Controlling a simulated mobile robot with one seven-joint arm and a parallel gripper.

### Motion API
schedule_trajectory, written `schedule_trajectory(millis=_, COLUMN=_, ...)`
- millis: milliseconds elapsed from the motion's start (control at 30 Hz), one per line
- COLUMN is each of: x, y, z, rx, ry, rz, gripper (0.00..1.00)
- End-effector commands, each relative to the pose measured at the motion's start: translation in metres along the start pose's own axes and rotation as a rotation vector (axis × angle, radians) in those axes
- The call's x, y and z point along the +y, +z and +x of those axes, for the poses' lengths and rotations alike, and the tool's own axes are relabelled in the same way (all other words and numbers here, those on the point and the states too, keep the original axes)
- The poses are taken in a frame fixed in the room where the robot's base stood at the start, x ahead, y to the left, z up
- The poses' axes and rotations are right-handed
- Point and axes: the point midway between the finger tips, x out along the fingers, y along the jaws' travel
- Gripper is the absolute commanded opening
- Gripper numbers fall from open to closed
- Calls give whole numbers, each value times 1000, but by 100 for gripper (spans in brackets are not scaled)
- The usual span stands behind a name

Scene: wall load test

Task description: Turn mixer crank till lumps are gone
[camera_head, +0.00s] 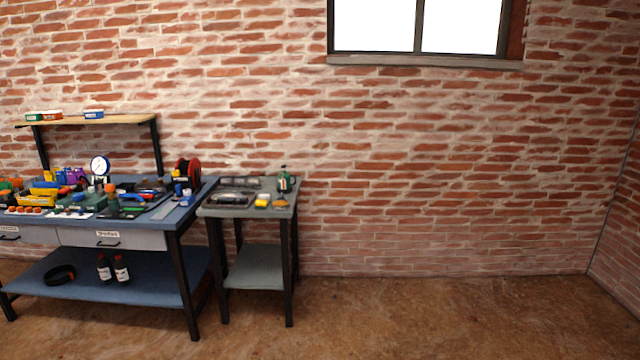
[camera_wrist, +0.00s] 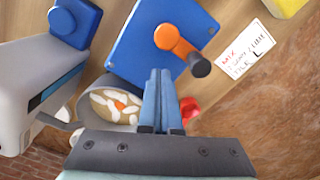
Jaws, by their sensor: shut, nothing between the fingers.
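In the wrist view, an orange crank (camera_wrist: 178,42) with a dark grey knob (camera_wrist: 200,67) at its end is mounted on a blue plate (camera_wrist: 135,42). Left of my fingers, a round grey container holds white lumps (camera_wrist: 112,102) and an orange piece. My gripper (camera_wrist: 161,74) has its two blue fingers together with nothing between them. The fingertips appear left of and below the knob, and the fingers overlap the plate's lower part. Whether they touch it I cannot tell. In the head view my gripper does not show, and I cannot pick out the crank there.
A white card (camera_wrist: 248,48) with red and black writing lies right of the knob. A grey device (camera_wrist: 40,80), a blue knob (camera_wrist: 76,20) and a red object (camera_wrist: 189,110) are close by. A cluttered workbench (camera_head: 140,240) and a small grey table (camera_head: 255,212) stand by the brick wall.

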Motion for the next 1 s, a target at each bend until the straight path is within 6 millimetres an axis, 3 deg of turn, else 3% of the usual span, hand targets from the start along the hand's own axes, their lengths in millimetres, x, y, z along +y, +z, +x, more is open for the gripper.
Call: schedule_trajectory(millis=1000, x=0, y=0, z=21, rx=0, ry=0, rz=0, gripper=0)
